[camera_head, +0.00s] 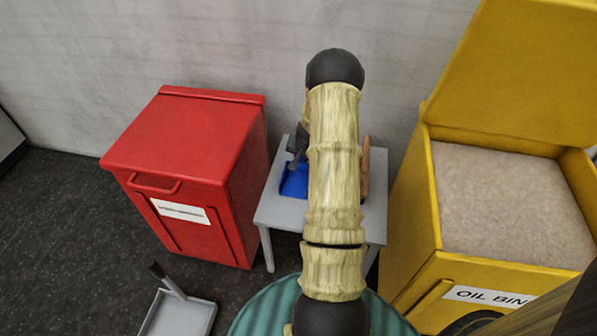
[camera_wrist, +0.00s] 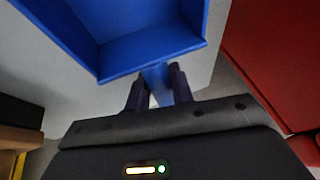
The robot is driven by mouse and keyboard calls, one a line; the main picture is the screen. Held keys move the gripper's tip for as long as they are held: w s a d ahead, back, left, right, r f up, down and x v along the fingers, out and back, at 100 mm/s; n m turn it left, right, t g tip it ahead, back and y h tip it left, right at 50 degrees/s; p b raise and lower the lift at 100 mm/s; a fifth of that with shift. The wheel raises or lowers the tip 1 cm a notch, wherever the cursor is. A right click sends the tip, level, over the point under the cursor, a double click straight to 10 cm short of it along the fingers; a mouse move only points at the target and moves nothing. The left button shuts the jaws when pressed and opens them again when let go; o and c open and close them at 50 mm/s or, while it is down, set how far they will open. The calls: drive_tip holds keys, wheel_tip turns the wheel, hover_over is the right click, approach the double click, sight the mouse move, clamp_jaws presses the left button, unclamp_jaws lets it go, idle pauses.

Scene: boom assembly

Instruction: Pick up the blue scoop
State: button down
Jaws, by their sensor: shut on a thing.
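The blue scoop (camera_head: 295,181) is on or just above the small grey table, partly hidden behind my arm in the head view. In the wrist view the scoop (camera_wrist: 150,40) fills the top, its open tray facing the camera. My gripper (camera_wrist: 160,88) is shut on the scoop's narrow blue handle, with one dark finger on each side. In the head view my gripper is mostly hidden by the arm. I cannot tell whether the scoop still touches the table.
The grey table (camera_head: 284,214) stands between a closed red bin (camera_head: 185,150) and an open yellow oil bin (camera_head: 415,215) filled with tan granular material. A grey dustpan-like scoop (camera_head: 180,315) lies on the floor at lower left. A brown object (camera_head: 366,168) stands on the table right of my arm.

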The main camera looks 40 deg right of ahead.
wheel_tip(320, 180, up, 10)
drive_tip(key=p, duration=0.4)
idle(1.1)
